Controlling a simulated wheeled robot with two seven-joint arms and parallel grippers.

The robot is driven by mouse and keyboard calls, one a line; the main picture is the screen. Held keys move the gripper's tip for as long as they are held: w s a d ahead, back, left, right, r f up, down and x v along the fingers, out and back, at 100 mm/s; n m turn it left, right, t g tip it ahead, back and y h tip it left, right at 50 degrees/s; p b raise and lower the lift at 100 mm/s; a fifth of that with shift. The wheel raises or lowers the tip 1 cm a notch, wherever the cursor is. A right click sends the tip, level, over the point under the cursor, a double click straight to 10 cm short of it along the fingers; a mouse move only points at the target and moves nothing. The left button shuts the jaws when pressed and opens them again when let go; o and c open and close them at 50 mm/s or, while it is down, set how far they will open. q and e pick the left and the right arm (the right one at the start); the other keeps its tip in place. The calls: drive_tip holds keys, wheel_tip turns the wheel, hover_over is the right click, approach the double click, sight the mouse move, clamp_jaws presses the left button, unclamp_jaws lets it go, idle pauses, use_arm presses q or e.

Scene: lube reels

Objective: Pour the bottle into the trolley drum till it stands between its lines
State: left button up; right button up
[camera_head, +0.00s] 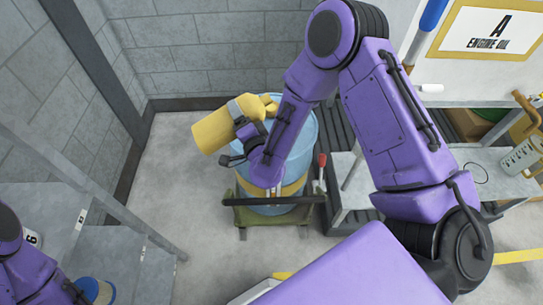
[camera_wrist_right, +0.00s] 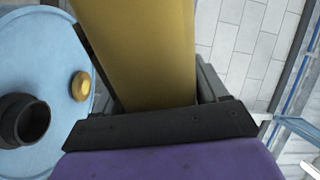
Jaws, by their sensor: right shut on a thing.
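A yellow bottle (camera_head: 212,131) lies tipped nearly on its side above the drum, its wide end to the left and its narrower end over the drum top. My right gripper (camera_head: 243,118) is shut around the bottle. The bottle also fills the upper middle of the right wrist view (camera_wrist_right: 140,50), between the dark fingers. The light blue drum (camera_head: 299,140) stands upright on a green trolley (camera_head: 262,216), partly behind my right arm. The wrist view shows a black open collar (camera_wrist_right: 25,120) and a brass cap (camera_wrist_right: 80,86) on its lid. Liquid and level lines cannot be made out.
Grey steps and a rail (camera_head: 90,185) are at left. Floor left of the trolley is clear.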

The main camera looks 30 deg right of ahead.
drive_tip(key=shift+r, duration=0.1)
drive_tip(key=shift+f+m+b, duration=0.6)
drive_tip(key=shift+f+b, duration=0.2)
drive_tip(key=shift+b, duration=0.05)
drive_tip(key=shift+r, duration=0.1)
drive_tip(key=shift+a+f+m+b, duration=0.1)
drive_tip(key=shift+f+m+b, duration=0.2)
drive_tip(key=shift+m, duration=0.3)
drive_tip(key=shift+r, duration=0.15)
